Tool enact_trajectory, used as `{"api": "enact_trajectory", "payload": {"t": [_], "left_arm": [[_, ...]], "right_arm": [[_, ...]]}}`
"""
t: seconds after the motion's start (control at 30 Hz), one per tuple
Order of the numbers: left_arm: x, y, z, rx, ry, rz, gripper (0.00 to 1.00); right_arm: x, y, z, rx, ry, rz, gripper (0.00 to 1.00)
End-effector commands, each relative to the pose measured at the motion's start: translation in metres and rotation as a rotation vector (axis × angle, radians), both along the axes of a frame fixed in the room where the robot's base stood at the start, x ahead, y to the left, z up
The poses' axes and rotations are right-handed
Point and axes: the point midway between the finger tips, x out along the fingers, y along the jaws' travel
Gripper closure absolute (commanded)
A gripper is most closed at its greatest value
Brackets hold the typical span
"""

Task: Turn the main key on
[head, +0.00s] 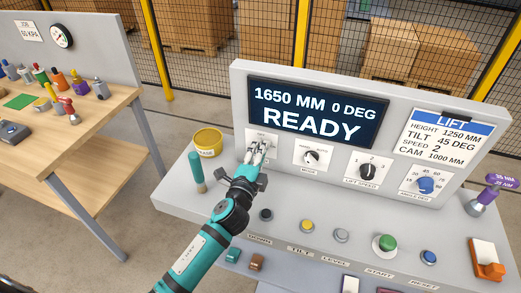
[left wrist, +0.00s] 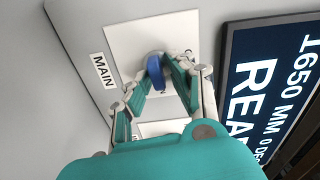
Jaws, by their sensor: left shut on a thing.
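The main key (left wrist: 154,69) is a blue key in a round lock on a white plate (left wrist: 125,42) marked MAIN. My left gripper (left wrist: 158,70) is shut on it, with one fingertip on each side. In the head view my left gripper (head: 257,152) reaches the plate at the left of the console's upright panel and hides the key there. The display (head: 318,112) right of the plate reads 1650 MM, 0 DEG, READY. My right gripper is not in view.
Right of the plate are a mode knob (head: 311,157), a lift speed knob (head: 368,171) and a blue angle knob (head: 426,185). A yellow tub (head: 208,143) and a teal-handled tool (head: 197,170) stand left of my arm. Several buttons line the console's sloping front.

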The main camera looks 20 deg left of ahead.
Motion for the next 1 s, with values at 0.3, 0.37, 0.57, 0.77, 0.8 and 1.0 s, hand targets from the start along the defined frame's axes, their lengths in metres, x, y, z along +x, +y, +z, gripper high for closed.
{"api": "enact_trajectory", "payload": {"t": [0.3,0.37,0.57,0.77,0.8,1.0], "left_arm": [[0.0021,0.0017,0.0044,0.119,-0.014,0.003,1.00],[0.0021,0.0017,0.0044,0.130,-0.014,0.003,1.00],[0.0022,0.0019,0.0047,0.145,-0.016,0.004,1.00],[0.0024,0.0022,0.0053,0.145,-0.017,0.005,1.00],[0.0024,0.0023,0.0053,0.144,-0.018,0.005,1.00],[0.0022,0.0025,0.0049,0.144,-0.016,0.006,0.66]], "right_arm": [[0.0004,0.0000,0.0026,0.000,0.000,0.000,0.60],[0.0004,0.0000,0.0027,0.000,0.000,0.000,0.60],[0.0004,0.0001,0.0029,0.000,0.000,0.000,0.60],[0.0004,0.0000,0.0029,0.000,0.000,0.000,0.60],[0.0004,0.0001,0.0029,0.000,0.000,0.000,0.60],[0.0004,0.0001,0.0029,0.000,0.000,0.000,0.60]]}}
